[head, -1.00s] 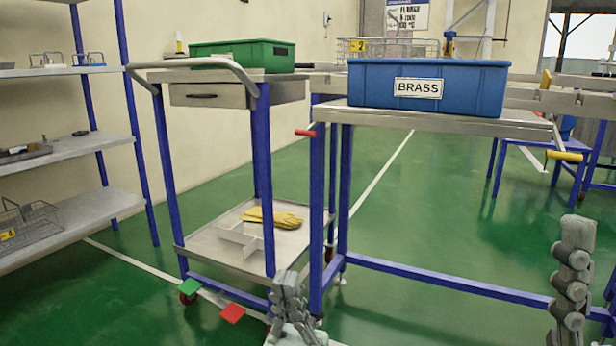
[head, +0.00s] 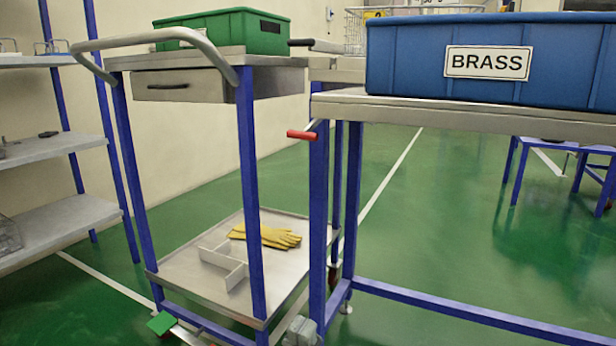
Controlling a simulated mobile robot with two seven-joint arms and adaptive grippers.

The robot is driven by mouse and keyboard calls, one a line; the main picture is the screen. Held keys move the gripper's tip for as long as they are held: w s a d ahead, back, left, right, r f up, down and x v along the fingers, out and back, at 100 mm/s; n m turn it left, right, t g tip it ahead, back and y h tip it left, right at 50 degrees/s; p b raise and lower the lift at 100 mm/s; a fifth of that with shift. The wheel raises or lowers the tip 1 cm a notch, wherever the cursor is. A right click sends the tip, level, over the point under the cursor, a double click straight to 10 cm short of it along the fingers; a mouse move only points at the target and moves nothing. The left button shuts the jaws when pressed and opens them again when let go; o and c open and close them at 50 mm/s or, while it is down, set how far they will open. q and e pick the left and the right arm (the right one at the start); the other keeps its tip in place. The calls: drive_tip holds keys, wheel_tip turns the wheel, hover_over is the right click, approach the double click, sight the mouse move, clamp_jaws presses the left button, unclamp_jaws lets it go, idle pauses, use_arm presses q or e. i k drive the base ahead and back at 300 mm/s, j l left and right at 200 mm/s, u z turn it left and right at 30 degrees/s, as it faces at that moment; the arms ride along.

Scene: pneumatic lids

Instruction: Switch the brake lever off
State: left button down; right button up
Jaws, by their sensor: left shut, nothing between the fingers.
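The brake lever is probably the foot pedal low on the trolley. Its green pad (head: 161,323) shows at the bottom left, by the trolley's lower front edge. Its red pad is not in view now. A small grey part of my left gripper (head: 302,331) shows at the bottom edge, right of the trolley's front leg and apart from the green pad. It is shut and empty; most of it is cut off. My right gripper is not in view.
The trolley (head: 165,270) carries a green bin (head: 222,30) above and yellow gloves (head: 266,236) below. A table (head: 450,115) with a blue BRASS bin (head: 400,60) and a red handle (head: 301,135) stands right. Shelves (head: 55,150) stand left.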

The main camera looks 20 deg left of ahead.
sight(307, 133)
drive_tip(key=i+j, duration=0.2)
drive_tip(key=i, duration=0.2)
drive_tip(key=i+j, duration=0.2)
drive_tip(key=i, duration=0.15)
drive_tip(key=i+j, duration=0.2)
drive_tip(key=i, duration=0.2)
